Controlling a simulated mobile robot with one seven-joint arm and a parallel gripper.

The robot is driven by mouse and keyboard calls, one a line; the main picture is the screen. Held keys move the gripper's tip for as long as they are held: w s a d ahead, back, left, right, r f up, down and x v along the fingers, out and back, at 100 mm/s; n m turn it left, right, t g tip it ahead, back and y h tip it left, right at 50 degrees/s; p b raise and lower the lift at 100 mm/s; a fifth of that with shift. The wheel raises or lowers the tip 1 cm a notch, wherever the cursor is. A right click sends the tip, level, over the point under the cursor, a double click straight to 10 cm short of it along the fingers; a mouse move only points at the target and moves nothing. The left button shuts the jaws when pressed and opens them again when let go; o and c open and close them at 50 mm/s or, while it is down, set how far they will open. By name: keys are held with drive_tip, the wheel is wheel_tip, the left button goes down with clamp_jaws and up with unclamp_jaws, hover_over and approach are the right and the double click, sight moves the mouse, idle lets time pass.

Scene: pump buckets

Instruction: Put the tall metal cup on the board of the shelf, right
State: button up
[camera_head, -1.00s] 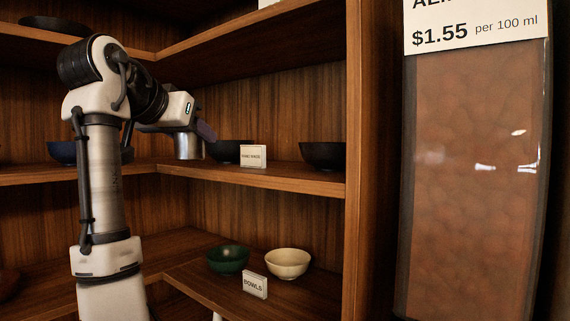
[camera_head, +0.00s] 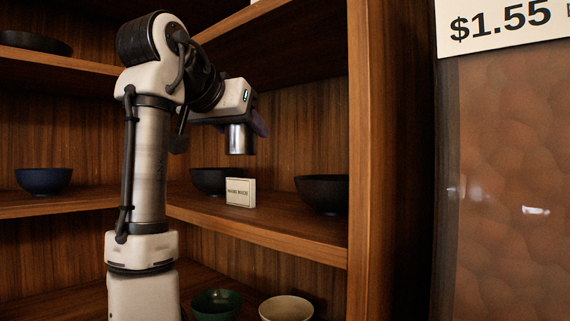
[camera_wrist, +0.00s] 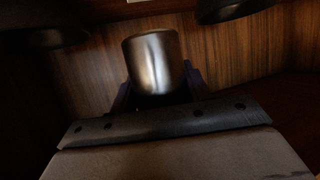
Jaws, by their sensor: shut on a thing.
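The tall metal cup (camera_head: 240,140) is a shiny steel cylinder. My gripper (camera_head: 243,123) is shut on it and holds it in the air, above the middle shelf board (camera_head: 290,227) at the right. In the head view the cup hangs above the level of the dark bowls, apart from the board. In the wrist view the cup (camera_wrist: 155,65) stands out between the fingers, with its lower part hidden by my gripper (camera_wrist: 157,92). The cup's upper part is hidden by the gripper in the head view.
Two dark bowls (camera_head: 323,193) (camera_head: 209,181) and a small white sign (camera_head: 240,192) stand on that board, with bare board between sign and right bowl. A blue bowl (camera_head: 44,180) is on the left board. Green (camera_head: 216,304) and cream (camera_head: 286,308) bowls are below.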

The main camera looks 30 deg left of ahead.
drive_tip(key=w+d+p, duration=0.2)
drive_tip(key=w+p, duration=0.2)
drive_tip(key=w, duration=0.7)
drive_tip(key=shift+a+f, duration=0.15)
drive_tip(key=shift+f, duration=1.3)
drive_tip(key=shift+a+f, duration=0.1)
drive_tip(key=shift+f, duration=1.35)
drive_tip(key=shift+w+f+p, duration=0.2)
drive_tip(key=shift+f+p, duration=0.25)
drive_tip(key=shift+f, duration=0.05)
drive_tip(key=shift+f, duration=0.1)
drive_tip(key=shift+f+b, duration=0.5)
drive_tip(key=shift+f, duration=0.15)
drive_tip(key=o, duration=1.1)
drive_tip(key=shift+o, duration=0.2)
